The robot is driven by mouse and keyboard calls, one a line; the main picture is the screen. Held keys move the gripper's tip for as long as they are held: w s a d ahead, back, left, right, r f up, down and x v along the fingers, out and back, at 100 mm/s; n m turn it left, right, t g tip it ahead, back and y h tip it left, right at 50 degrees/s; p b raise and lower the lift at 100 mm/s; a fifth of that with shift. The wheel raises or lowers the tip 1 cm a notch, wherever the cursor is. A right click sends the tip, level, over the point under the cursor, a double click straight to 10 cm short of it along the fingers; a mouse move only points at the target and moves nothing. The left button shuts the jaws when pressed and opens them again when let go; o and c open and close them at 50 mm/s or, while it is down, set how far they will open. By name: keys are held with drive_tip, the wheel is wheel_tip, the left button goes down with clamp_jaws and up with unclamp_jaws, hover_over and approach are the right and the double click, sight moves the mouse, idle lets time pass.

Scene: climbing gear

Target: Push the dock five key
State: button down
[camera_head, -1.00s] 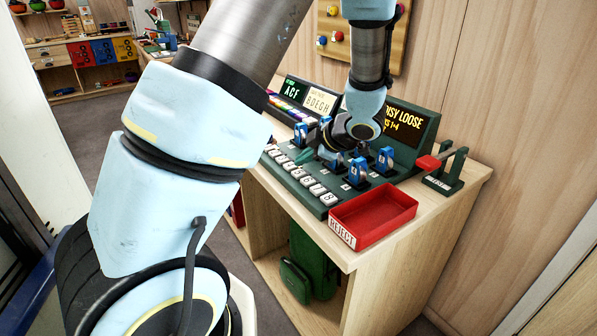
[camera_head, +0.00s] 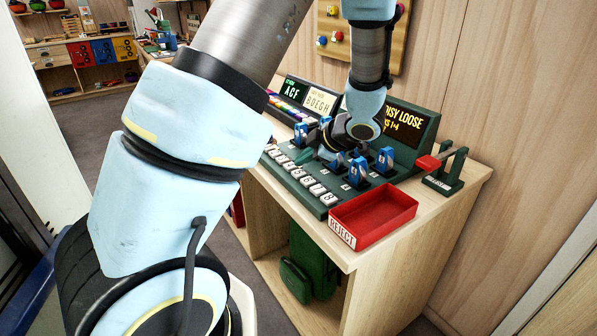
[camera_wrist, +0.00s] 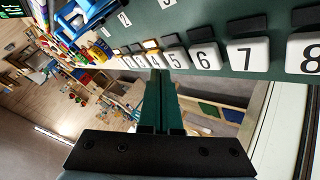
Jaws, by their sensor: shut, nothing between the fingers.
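The dock five key (camera_wrist: 178,58) is a white block marked 5 in the row of numbered keys on the green panel. In the head view the keys run along the panel's front edge, and the five key (camera_head: 298,173) looks small there. My gripper (camera_wrist: 158,74) is shut and empty, its green fingers side by side. In the wrist view its tips show just below the four key (camera_wrist: 154,60) and the left edge of the five key. I cannot tell whether they touch a key. In the head view my wrist hides part of the panel.
Blue carabiner-like pieces (camera_head: 357,174) stand on the panel behind the keys. A red reject tray (camera_head: 372,218) sits at the right front of the bench. A dark display (camera_head: 408,130) stands behind. An amber patch (camera_wrist: 152,43) shows above the four key.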

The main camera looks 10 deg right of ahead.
sight(303, 173)
drive_tip(key=shift+f, duration=0.15)
drive_tip(key=shift+f, duration=0.25)
drive_tip(key=shift+f+b, duration=0.3)
drive_tip(key=shift+f, duration=0.2)
idle(0.6)
drive_tip(key=shift+r+p, duration=0.95)
drive_tip(key=shift+p, duration=0.15)
wheel_tip(303, 173, up, 6)
drive_tip(key=p, duration=0.6)
drive_tip(key=shift+p, duration=0.3)
